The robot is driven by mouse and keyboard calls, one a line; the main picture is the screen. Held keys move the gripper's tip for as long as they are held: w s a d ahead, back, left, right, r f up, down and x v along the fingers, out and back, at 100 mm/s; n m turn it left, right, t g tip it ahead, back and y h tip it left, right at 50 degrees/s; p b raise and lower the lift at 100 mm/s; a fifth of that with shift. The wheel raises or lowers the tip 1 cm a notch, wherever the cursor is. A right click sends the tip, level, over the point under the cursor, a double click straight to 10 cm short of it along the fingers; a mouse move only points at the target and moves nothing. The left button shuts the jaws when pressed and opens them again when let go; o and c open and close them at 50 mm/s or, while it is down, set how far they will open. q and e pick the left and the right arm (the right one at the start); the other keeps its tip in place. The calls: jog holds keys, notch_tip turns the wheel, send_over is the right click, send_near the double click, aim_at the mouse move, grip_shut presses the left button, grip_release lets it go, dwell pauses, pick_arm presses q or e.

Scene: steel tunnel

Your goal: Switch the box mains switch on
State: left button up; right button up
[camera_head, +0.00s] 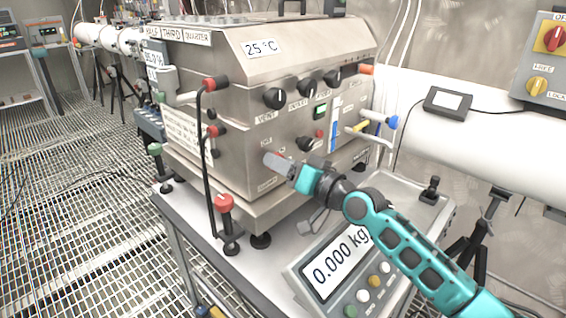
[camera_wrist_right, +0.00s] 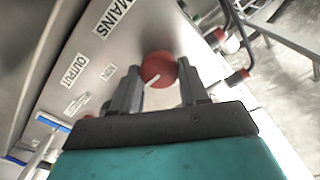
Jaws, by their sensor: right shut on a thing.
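The steel box (camera_head: 230,150) stands on a white-topped cart, with a 25 °C display on its sloped upper face. In the right wrist view, the mains switch (camera_wrist_right: 157,64) is a round red knob with a white line, below a MAINS label (camera_wrist_right: 115,17). My right gripper (camera_wrist_right: 158,74) has one finger on each side of the knob and is shut on it. In the head view, my right gripper (camera_head: 276,163) is at the lower front panel and hides the switch. My left gripper is not in view.
Black knobs (camera_head: 275,98) and a small green display (camera_head: 320,111) sit above my right gripper. A red-handled black rod (camera_head: 226,203) stands at the box's near corner.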

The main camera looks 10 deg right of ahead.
dwell(0.5)
jog(key=o, duration=1.1)
jog(key=shift+c, duration=0.2)
jog(key=shift+b+v, duration=0.45)
jog(key=shift+v, duration=6.05)
jog(key=shift+f, duration=0.1)
